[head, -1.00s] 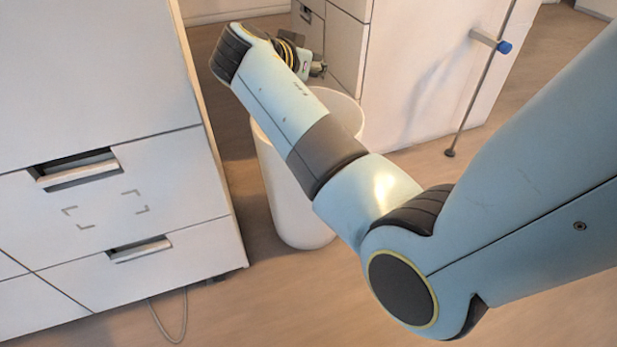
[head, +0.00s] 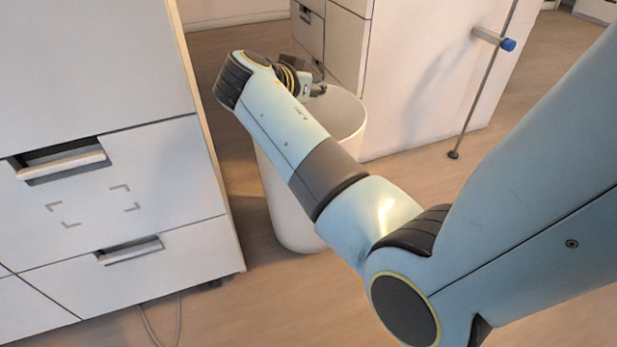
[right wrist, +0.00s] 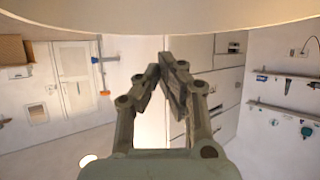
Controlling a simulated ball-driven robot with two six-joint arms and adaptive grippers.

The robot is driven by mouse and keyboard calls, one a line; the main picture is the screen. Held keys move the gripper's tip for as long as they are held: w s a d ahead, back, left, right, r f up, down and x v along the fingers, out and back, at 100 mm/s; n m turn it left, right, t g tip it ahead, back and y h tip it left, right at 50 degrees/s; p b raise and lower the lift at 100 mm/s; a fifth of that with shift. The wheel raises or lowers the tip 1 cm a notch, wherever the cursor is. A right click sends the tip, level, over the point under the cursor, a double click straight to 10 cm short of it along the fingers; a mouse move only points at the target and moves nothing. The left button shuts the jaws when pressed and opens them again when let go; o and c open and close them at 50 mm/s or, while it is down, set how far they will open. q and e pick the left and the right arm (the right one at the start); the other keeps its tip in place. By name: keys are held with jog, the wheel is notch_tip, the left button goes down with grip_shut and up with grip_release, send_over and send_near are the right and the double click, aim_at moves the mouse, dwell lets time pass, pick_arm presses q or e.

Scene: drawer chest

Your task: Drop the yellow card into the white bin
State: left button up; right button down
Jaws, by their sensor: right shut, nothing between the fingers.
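The white bin (head: 288,218) stands on the floor in the middle of the head view, partly hidden behind my right arm. My right gripper (head: 316,88) is at the bin's far rim in the head view, small and partly covered by my own wrist. In the right wrist view its two fingers (right wrist: 161,72) meet at the tips, shut and empty. I do not see the yellow card in either view; the inside of the bin is mostly hidden. My left gripper is not in view.
A white drawer chest (head: 170,190) stands close to the left of the bin, with recessed handles. Another white cabinet (head: 420,80) stands behind and to the right, with a thin pole (head: 478,90) by it. A cable (head: 178,320) lies on the wooden floor below the chest.

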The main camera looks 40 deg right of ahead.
jog(key=c, duration=2)
grip_release()
jog(key=o, duration=0.4)
jog(key=shift+o, duration=0.2)
notch_tip(320, 180, up, 10)
